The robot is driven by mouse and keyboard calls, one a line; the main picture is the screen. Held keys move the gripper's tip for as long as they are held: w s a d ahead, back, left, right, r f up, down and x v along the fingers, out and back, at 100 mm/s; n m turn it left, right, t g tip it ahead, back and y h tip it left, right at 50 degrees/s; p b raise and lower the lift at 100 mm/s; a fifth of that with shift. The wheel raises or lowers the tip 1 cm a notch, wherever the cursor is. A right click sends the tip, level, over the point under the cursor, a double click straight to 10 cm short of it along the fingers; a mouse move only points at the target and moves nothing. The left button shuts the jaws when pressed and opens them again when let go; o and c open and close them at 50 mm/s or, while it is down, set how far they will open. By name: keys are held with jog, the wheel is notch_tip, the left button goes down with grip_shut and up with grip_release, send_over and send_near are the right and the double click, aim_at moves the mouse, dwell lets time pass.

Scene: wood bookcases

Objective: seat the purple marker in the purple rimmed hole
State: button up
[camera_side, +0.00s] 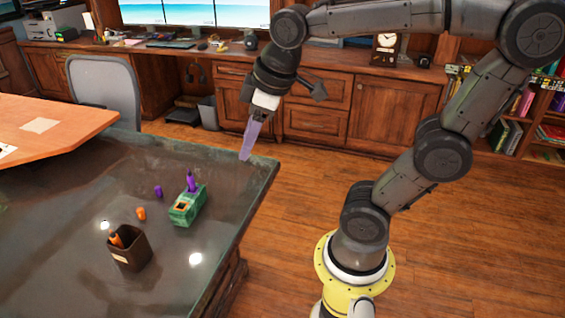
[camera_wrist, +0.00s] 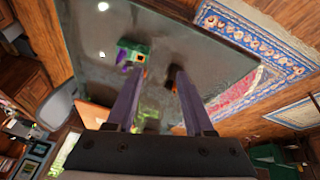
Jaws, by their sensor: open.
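The purple marker (camera_side: 191,183) stands upright in the far end of a green block (camera_side: 186,212) on the dark table. The rim of the hole under it is hidden, so I cannot tell its colour or how deep the marker sits. An orange-rimmed hole (camera_side: 181,206) shows nearer the camera, with nothing in it. My gripper (camera_side: 246,155) is above the table's right edge, apart from the block and marker. In the wrist view my gripper (camera_wrist: 157,72) has its two purple fingers spread with nothing held. The green block (camera_wrist: 141,45) shows beyond them, with purple beside it.
A purple cap (camera_side: 158,191) and an orange cap (camera_side: 141,213) are left of the block. A brown cup (camera_side: 130,252) with an orange marker (camera_side: 116,240) stands nearer the camera. The table's right part is clear. A grey chair (camera_side: 103,85) is behind the table.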

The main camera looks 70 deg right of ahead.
jog(key=s+a+f+m+t, duration=0.1)
jog(key=s+f+m, duration=0.2)
jog(key=s, duration=0.4)
jog(key=shift+a+f, duration=0.15)
jog(key=shift+f, duration=0.1)
